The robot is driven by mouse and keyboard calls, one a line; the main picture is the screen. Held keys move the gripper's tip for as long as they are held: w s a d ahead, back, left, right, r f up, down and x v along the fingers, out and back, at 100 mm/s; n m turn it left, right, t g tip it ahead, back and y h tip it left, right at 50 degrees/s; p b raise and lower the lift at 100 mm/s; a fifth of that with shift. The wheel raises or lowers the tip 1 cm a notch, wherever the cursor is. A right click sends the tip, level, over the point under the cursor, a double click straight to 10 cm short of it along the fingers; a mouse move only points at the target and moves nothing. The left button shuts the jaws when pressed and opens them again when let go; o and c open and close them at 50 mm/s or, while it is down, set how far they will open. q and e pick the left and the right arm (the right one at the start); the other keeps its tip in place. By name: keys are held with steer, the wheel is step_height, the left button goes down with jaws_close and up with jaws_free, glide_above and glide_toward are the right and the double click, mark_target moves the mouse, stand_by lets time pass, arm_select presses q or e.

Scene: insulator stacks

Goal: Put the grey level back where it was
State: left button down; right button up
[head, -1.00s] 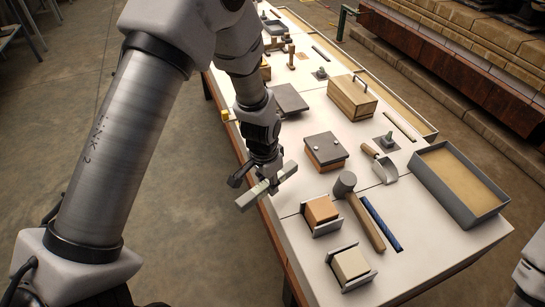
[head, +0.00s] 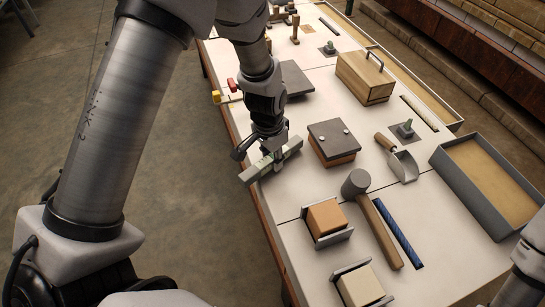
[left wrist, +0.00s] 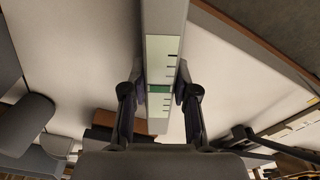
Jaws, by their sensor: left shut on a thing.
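The grey level (head: 256,172) is a straight bar held crosswise in my left gripper (head: 275,158), near the left edge of the white table (head: 320,88). In the left wrist view the level (left wrist: 162,25) runs away from me between the two fingers, with a pale scale and a green vial (left wrist: 160,88) showing. My left gripper (left wrist: 160,95) is shut on it near the vial. The gap between the level and the tabletop is hard to judge. My right gripper is not in view.
A brown block with a grey lid (head: 333,142) stands right of the level. A mallet (head: 356,184), an orange block in a bracket (head: 326,220), a scoop (head: 403,165) and a grey tray (head: 446,174) lie further right. A dark plate (head: 297,78) lies beyond the gripper.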

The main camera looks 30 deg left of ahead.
mark_target(270, 158)
arm_select(q)
steer(key=shift+f, duration=0.45)
steer(key=c, duration=0.9)
jaws_free()
steer(key=r, duration=0.8)
steer(key=s+r+p, duration=0.1)
steer(key=r, duration=0.4)
steer(key=shift+a, duration=0.15)
